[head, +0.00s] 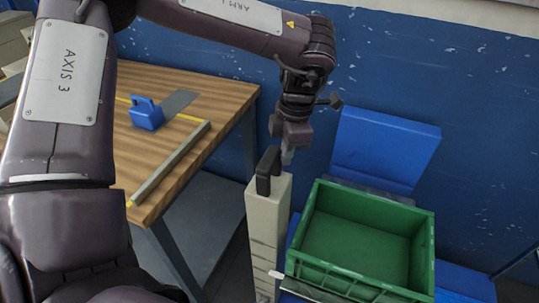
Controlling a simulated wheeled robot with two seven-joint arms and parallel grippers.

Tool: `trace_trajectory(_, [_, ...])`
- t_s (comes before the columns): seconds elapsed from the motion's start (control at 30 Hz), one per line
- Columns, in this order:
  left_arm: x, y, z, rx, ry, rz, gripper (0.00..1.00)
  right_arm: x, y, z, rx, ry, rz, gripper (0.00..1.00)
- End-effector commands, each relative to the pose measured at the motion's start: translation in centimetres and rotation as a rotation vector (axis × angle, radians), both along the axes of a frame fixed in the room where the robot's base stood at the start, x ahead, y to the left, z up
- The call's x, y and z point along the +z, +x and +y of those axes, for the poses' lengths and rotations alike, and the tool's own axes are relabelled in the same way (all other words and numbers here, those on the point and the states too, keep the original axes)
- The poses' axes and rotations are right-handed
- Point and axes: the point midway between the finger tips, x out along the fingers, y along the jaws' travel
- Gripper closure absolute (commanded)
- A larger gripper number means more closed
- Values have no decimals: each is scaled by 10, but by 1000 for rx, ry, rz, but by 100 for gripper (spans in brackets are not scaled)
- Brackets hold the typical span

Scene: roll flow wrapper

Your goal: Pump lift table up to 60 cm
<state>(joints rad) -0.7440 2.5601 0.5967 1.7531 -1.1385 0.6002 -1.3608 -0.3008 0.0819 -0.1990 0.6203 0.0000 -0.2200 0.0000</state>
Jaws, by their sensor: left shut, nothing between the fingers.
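My left gripper (287,156) is shut and empty, pointing down close to the black handle (264,182). The handle stands on top of a pale upright column (267,225). In this view the gripper overlaps the handle's right side, and I cannot tell whether they touch. A green crate (318,266), open and empty, stands to the right of the column. Blue parts (464,283) show under and beside the crate; the lift table itself is mostly hidden by it. My right gripper is not in view.
A wooden workbench (226,88) on the left carries a blue block-like tool (147,116), a grey plate (179,101) and a long bar (172,166). A blue panel (386,145) stands behind the crate against a scuffed blue wall (440,60).

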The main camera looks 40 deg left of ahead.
Motion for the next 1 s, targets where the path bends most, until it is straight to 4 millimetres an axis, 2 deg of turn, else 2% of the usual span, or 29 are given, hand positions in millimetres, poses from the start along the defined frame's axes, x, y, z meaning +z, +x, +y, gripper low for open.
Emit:
trace_trajectory(0.3, [53,6,-5,0,-3,-4,100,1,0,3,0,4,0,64])
trace_trajectory(0.4, [65,7,-6,-1,-3,-2,100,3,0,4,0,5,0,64])
trace_trajectory(0.57, [72,7,-6,-1,-2,-1,100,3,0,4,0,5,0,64])
trace_trajectory(1.0, [72,7,-6,-2,-2,-1,100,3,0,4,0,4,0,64])
